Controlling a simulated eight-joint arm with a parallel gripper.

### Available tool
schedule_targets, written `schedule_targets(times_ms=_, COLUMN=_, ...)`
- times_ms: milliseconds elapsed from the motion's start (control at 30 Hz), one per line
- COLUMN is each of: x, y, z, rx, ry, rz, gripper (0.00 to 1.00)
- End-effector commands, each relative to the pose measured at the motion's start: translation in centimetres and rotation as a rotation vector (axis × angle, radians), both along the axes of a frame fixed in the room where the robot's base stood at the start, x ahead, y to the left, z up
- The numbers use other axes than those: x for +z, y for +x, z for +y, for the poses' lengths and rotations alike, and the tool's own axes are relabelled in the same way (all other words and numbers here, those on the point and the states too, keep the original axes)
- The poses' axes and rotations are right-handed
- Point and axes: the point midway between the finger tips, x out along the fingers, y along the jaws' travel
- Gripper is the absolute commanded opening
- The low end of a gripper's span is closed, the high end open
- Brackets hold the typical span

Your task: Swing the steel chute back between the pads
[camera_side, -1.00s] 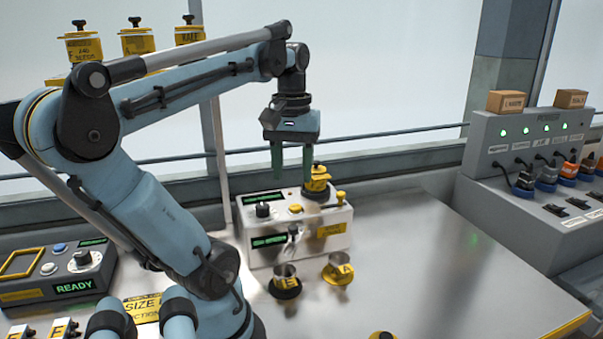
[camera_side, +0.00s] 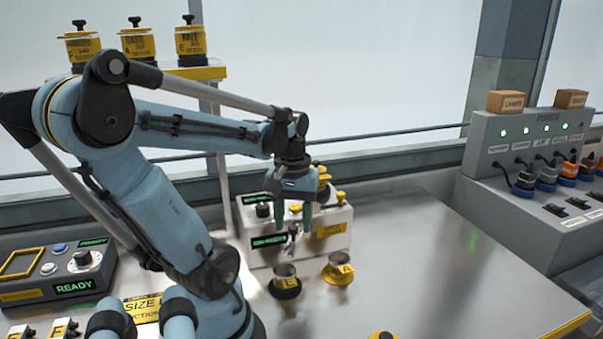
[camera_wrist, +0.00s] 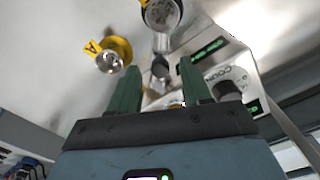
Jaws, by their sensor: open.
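The steel chute (camera_side: 293,234) is a small metal spout on the front of the white seeder box (camera_side: 338,238). My gripper (camera_side: 291,222) is just above the chute, pointing down with its green fingers apart and empty. In the wrist view the chute (camera_wrist: 160,70) shows between and beyond the fingertips; I see no clear contact. The chute points toward a metal cup with a dark base (camera_side: 285,277). A second metal cup with a yellow holder (camera_side: 339,269) stands to its right. I cannot make out the pads.
A yellow-lidded canister (camera_side: 323,178) sits on the box behind my gripper. A control panel (camera_side: 75,270) reading READY is at left. A grey power unit (camera_side: 530,150) with plugs is at right. The steel table (camera_side: 440,260) is clear on the right.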

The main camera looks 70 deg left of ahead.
Motion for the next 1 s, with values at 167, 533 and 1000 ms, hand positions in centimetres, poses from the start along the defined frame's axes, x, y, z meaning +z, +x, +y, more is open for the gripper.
schedule_targets(times_ms=167, x=-0.52, y=0.0, z=0.0, rx=0.0, ry=0.0, rz=0.0, gripper=0.48)
schedule_targets(times_ms=533, x=-0.54, y=-0.01, z=0.0, rx=0.0, ry=0.0, rz=0.0, gripper=0.3)
schedule_targets(times_ms=1000, x=-0.52, y=0.0, z=-0.01, rx=0.001, ry=0.0, rz=0.0, gripper=0.0)
